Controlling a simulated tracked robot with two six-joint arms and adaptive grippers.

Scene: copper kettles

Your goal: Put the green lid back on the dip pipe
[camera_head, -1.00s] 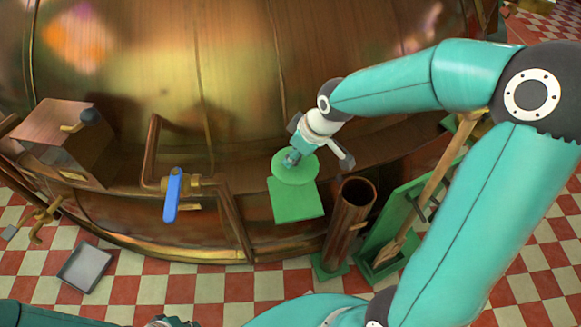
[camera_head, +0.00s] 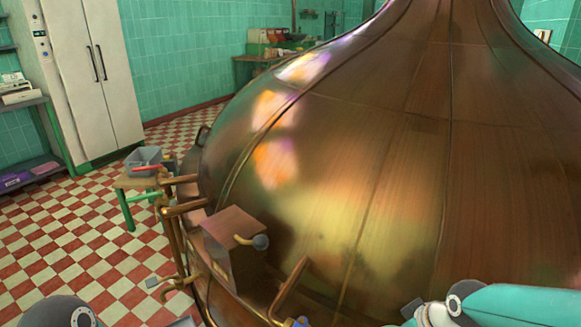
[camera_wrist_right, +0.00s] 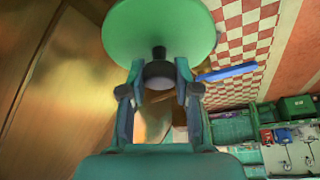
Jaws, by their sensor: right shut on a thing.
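In the right wrist view, the green lid (camera_wrist_right: 160,32) is a round disc with a dark knob (camera_wrist_right: 158,72). My right gripper (camera_wrist_right: 158,84) is shut on the lid by this knob, with a finger on each side. In the head view, only part of my right wrist and gripper (camera_head: 425,313) shows at the bottom edge, and the lid is out of sight there. The dip pipe is in neither current view. My left gripper is not in view.
The big copper kettle (camera_head: 390,150) fills the middle and right of the head view. A copper box (camera_head: 232,245) with a dark-knobbed handle sticks out from it. Checkered floor at left is mostly clear.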

